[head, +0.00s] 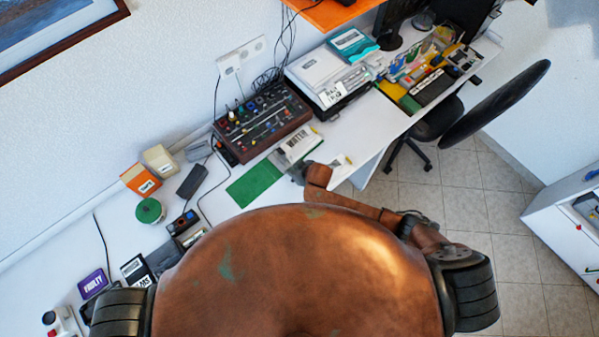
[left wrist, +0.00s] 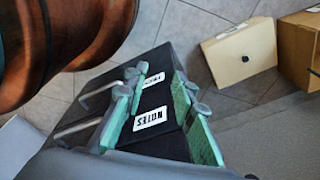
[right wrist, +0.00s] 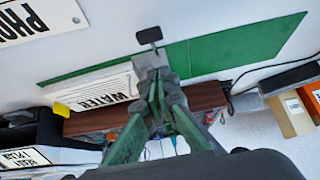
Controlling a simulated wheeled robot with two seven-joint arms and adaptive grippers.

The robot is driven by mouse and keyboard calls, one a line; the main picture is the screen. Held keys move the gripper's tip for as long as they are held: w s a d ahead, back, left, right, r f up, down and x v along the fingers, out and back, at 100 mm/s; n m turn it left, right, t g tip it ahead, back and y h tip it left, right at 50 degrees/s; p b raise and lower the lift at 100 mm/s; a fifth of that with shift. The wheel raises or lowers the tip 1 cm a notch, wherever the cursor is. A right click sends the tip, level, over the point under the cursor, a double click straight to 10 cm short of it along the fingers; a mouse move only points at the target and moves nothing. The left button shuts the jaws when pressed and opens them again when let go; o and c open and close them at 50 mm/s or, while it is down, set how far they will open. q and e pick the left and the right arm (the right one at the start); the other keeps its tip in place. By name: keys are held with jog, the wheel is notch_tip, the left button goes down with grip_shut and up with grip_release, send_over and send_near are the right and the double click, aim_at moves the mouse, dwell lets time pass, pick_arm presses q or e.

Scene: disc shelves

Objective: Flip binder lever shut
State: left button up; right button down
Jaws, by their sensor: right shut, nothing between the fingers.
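An open green binder lies on the white desk; its bare green cover (head: 255,183) shows in the head view and in the right wrist view (right wrist: 245,45). A white paper stack labelled WATER (head: 299,145) lies on it, also in the right wrist view (right wrist: 92,92). A metal lever with a black tip (right wrist: 149,35) sticks out beside the stack; its exact angle is unclear. My right gripper (head: 300,172) is shut and empty; its fingertips (right wrist: 160,82) are close to the lever's metal base, contact unclear. My left gripper (left wrist: 160,75) is open, showing only in its wrist view.
Black boxes labelled NOTES (left wrist: 152,119) show between and behind the left fingers; contact is unclear. Orange box (head: 140,178) and green tin (head: 150,210) stand left.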

jog(key=p+v, duration=0.2)
jog(key=v, duration=1)
jog(key=shift+s+d+f, duration=0.2)
jog(key=shift+s+d, duration=0.05)
jog(key=shift+s, duration=0.1)
